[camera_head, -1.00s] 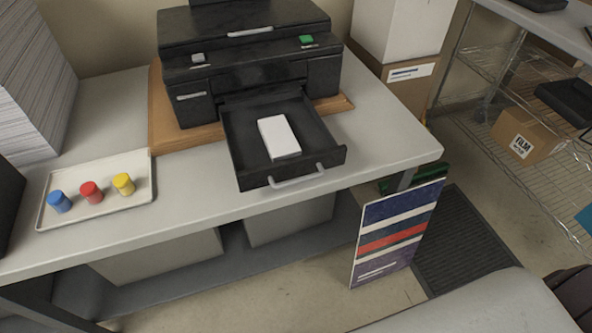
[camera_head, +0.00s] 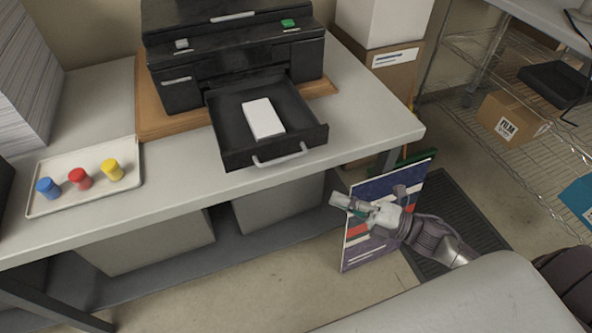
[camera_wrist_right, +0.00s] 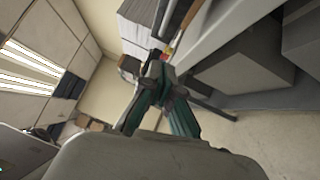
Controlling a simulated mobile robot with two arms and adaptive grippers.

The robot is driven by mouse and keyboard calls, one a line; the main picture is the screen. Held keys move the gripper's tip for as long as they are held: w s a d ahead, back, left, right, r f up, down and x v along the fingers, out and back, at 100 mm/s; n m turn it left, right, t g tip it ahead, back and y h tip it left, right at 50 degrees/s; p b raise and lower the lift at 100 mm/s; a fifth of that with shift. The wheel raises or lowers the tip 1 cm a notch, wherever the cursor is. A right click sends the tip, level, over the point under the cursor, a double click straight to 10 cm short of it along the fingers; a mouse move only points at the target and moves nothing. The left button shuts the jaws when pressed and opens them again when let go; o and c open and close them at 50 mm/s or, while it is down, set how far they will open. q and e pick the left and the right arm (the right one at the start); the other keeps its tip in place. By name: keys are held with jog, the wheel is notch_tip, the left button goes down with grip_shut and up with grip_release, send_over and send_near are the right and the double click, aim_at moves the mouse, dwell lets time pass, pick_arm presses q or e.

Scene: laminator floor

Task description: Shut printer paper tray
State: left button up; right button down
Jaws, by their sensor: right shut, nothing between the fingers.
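The black printer (camera_head: 235,50) stands on a brown board at the back of the grey table. Its paper tray (camera_head: 232,157) is pulled out toward me, with a silver bar handle (camera_head: 279,155) on its front. A white stack of paper (camera_head: 263,118) lies in the tray. My right gripper (camera_head: 340,202) is in front of the table, to the right of and lower than the handle, apart from it. It is shut and empty. In the right wrist view, its fingers (camera_wrist_right: 157,62) are together at the tips. My left gripper is not in view.
A white tray (camera_head: 45,207) with a blue, a red and a yellow container is on the table at left. A striped board (camera_head: 358,254) leans below the table's right end, behind my right gripper. Boxes (camera_head: 398,65) stand right of the printer.

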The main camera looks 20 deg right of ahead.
pick_arm(q)
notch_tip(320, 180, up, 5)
jog(key=p, duration=0.5)
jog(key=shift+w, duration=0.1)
pick_arm(e)
jog(key=w+d+x, duration=0.2)
jog(key=x, duration=1)
jog(key=shift+w+a, duration=0.2)
jog(key=shift+w, duration=0.1)
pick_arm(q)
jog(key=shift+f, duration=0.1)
pick_arm(e)
jog(key=shift+w, duration=0.1)
